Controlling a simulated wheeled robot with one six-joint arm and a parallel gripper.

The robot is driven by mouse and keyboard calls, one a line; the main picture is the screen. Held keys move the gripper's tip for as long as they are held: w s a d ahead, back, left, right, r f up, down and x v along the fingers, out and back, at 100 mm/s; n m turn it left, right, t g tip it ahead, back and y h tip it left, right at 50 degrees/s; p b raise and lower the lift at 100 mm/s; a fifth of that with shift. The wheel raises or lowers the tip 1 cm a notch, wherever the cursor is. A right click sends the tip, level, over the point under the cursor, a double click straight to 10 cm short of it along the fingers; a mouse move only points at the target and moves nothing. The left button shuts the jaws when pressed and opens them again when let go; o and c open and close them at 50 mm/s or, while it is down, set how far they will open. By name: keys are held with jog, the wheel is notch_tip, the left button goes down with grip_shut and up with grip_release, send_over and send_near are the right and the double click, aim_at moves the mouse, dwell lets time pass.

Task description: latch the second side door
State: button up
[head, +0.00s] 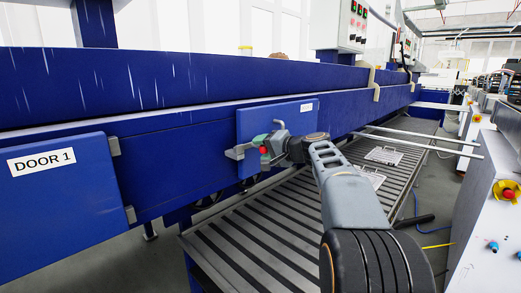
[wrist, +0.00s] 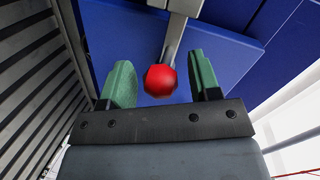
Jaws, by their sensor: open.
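The second side door (head: 252,122) is a blue panel on the blue gantry side, with a small white label too small to read. A grey latch (head: 237,152) with a red knob (head: 264,150) sits at its lower left. My gripper (head: 268,143) is at the latch. In the wrist view the red knob (wrist: 160,80) lies between the two green fingertips of my gripper (wrist: 162,78), with visible gaps on both sides. The grey latch lever (wrist: 172,42) runs up from the knob to a bracket. My gripper partly hides the door's lower part in the head view.
A blue panel marked DOOR 1 (head: 50,200) is at the left, with grey fittings on its right edge. A slatted grey platform (head: 240,235) lies below. A white machine (head: 485,215) with a red button stands at the right.

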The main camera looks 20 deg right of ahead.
jog(key=v, duration=1.2)
jog(key=shift+s+p, duration=0.2)
jog(key=shift+p, duration=0.25)
jog(key=shift+r, duration=0.15)
